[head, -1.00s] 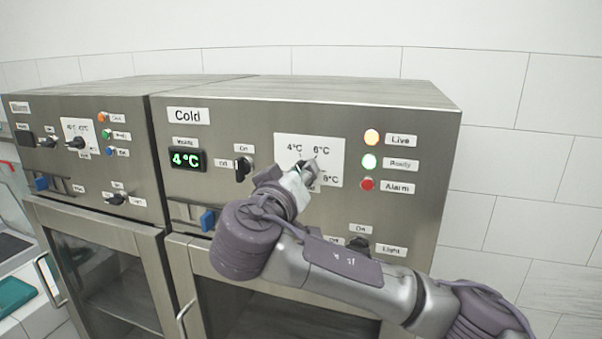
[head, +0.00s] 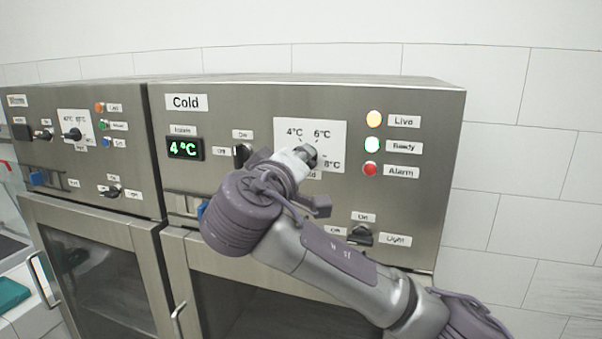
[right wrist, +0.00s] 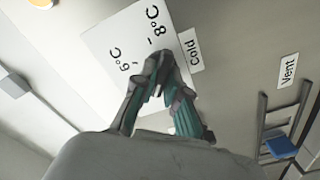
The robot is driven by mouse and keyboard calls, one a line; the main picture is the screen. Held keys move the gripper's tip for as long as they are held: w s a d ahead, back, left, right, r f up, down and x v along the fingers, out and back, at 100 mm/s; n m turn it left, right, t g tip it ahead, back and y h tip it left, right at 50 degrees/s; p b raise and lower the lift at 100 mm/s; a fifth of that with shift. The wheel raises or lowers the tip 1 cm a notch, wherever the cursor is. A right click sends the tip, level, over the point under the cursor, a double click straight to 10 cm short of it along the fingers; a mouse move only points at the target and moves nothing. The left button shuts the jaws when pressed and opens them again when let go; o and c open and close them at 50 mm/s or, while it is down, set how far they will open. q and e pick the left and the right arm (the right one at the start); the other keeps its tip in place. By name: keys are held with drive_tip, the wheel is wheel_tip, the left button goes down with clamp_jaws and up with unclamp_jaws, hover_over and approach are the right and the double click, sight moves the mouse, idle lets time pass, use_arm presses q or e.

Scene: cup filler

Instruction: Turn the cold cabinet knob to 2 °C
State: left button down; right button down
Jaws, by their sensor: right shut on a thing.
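The Cold cabinet's white dial plate (head: 335,137) is on its steel front, with 4 °C, 6 °C and 8 °C marks showing; the 2 °C mark is hidden behind my arm. The green display (head: 185,148) reads 4 °C. My right gripper (head: 308,154) is at the dial plate, its fingers shut on the cold knob, which they almost wholly hide. In the right wrist view the fingertips (right wrist: 164,70) come together over the dial plate (right wrist: 105,75), by the "Cold" label (right wrist: 190,50). How the knob points cannot be told. My left gripper is not in view.
A black On/Off knob (head: 241,153) is left of the dial, and a light switch knob (head: 361,235) is below right. The Warm cabinet (head: 135,140) adjoins on the left. A blue vent handle (right wrist: 282,146) shows in the wrist view.

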drive_tip(key=shift+f+n+b, duration=0.15)
drive_tip(key=shift+n+b, duration=0.3)
drive_tip(key=shift+n, duration=1.5)
drive_tip(key=shift+f+n+b, duration=0.1)
drive_tip(key=shift+n+b, duration=0.35)
drive_tip(key=shift+n, duration=1.5)
drive_tip(key=c, duration=1.2)
unclamp_jaws()
drive_tip(key=shift+a, duration=0.1)
drive_tip(key=v, duration=1.2)
